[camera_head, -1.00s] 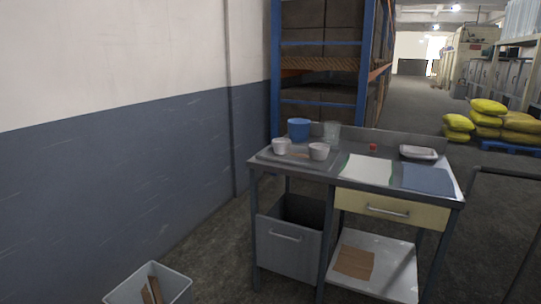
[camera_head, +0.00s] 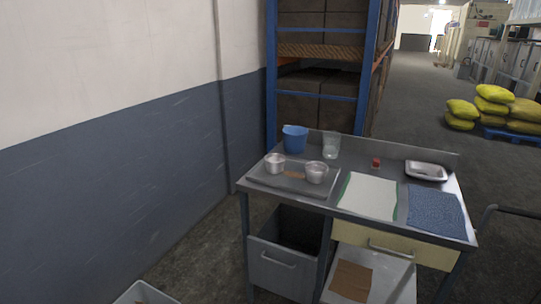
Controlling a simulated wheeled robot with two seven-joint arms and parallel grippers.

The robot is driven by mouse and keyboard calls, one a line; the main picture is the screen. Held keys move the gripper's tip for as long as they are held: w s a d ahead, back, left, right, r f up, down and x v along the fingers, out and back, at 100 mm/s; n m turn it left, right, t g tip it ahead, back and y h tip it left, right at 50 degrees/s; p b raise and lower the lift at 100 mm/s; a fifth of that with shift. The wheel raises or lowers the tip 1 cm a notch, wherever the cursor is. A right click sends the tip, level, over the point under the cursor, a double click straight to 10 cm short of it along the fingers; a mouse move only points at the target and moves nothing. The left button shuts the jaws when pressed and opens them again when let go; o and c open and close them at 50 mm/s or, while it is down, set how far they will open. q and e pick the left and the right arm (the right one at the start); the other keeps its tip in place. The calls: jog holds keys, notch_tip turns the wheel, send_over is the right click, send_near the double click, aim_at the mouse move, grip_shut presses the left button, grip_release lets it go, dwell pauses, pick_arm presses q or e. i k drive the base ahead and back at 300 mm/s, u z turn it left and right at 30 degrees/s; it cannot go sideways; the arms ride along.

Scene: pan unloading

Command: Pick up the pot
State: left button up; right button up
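No thing in view is plainly a pot with a handle. Two small pale round cups or pots stand on a grey tray (camera_head: 262,182) at the left of the metal table (camera_head: 408,165): a left one (camera_head: 275,164) and a right one (camera_head: 316,173). A blue round container (camera_head: 294,139) stands behind the tray at the table's back left. Neither of my grippers shows in the head view.
A clear glass (camera_head: 332,146), a small red item (camera_head: 376,163), a white dish (camera_head: 426,171), a white sheet (camera_head: 368,196) and a blue cloth (camera_head: 436,210) are on the table. A blue-framed rack (camera_head: 272,90) stands behind. A wall (camera_head: 110,180) runs along the left.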

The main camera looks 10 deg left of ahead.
aim_at(275, 164)
jog(key=z, duration=0.15)
jog(key=i, duration=2)
jog(key=z, duration=0.3)
